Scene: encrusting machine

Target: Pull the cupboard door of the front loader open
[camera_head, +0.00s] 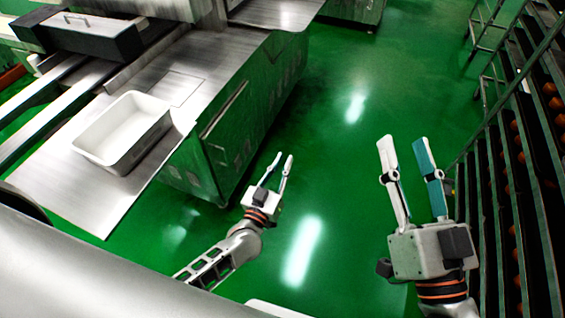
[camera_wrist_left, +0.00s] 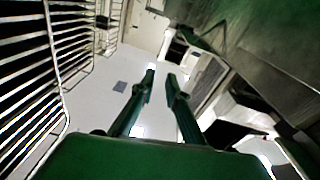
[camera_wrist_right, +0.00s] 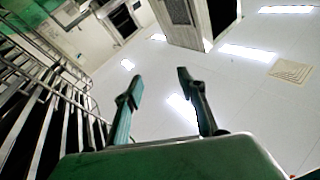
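The front loader is a steel cabinet with a broad metal top (camera_head: 78,185), on the left of the head view. Its cupboard door (camera_head: 235,130) is on the side facing the aisle and looks closed, with a long bar handle (camera_head: 224,108) slanting across it. My left gripper (camera_head: 284,156) is open and empty, to the right of the door and apart from it; its fingers also show in the left wrist view (camera_wrist_left: 161,76). My right gripper (camera_head: 402,140) is open and empty, farther right over the floor; it also shows in the right wrist view (camera_wrist_right: 160,75). Neither wrist view clearly shows the handle.
A white tray (camera_head: 139,153) stands on the metal top. A dark rack with orange items (camera_head: 515,150) lines the right side, close to my right gripper. Green floor (camera_head: 345,80) lies clear between loader and rack. Another steel cabinet (camera_head: 352,10) stands at the back.

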